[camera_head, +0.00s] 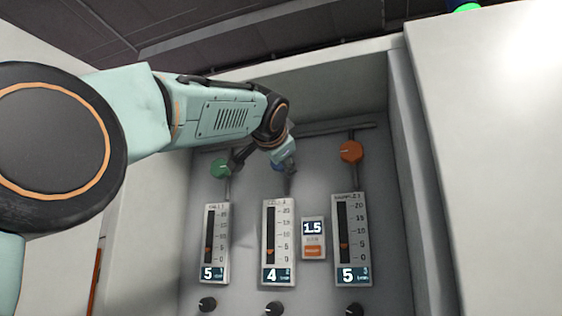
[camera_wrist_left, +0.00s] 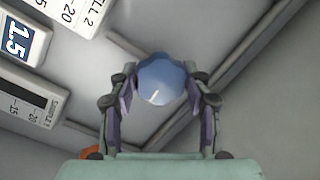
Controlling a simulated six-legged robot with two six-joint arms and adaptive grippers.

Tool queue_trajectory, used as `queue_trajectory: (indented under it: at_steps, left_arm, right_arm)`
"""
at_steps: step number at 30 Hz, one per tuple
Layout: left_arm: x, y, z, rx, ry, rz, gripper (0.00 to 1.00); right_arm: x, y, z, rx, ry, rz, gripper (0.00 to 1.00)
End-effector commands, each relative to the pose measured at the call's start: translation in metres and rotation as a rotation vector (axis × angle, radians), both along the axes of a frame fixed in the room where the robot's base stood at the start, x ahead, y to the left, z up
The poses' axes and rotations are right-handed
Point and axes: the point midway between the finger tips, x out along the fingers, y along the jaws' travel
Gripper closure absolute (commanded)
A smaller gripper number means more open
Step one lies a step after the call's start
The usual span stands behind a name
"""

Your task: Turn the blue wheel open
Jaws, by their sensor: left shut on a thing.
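The blue wheel (camera_wrist_left: 160,80) shows in the left wrist view between the two fingers of my left gripper (camera_wrist_left: 161,98). The fingers are closed on it from both sides. A white line on its face points down and slightly left in that view. In the head view only a small part of the blue wheel (camera_head: 278,167) shows, because my left gripper (camera_head: 284,160) covers most of it. The wheel sits above the middle gauge (camera_head: 279,242), whose display reads 4. My right gripper is not in view.
A green wheel (camera_head: 220,168) is left of the blue one, and an orange wheel (camera_head: 351,151) is to the right. Gauges reading 5 stand below each. A small 1.5 display (camera_head: 313,228) is beside the middle gauge. Black knobs line the bottom. Cabinet walls enclose the recess.

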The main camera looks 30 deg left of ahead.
Motion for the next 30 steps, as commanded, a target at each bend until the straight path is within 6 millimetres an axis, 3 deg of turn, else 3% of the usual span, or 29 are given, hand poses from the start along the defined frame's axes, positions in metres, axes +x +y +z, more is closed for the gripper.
queue_trajectory:
  at_steps: [1,22,23,30]
  left_arm:
    - [-0.0029,-0.0002,0.0066,0.024,-0.013,-0.002,0.83]
    - [-0.0029,-0.0001,0.0073,0.09,0.004,-0.002,0.83]
    - [-0.0029,-0.0001,0.0073,0.089,0.003,-0.002,0.5]
    - [-0.0018,-0.0002,0.0049,0.087,0.008,-0.002,0.3]
  right_arm:
    - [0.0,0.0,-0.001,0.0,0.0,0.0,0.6]
    - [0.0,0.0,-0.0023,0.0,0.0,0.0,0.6]
    - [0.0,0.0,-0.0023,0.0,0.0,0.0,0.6]
    - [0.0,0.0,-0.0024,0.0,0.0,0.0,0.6]
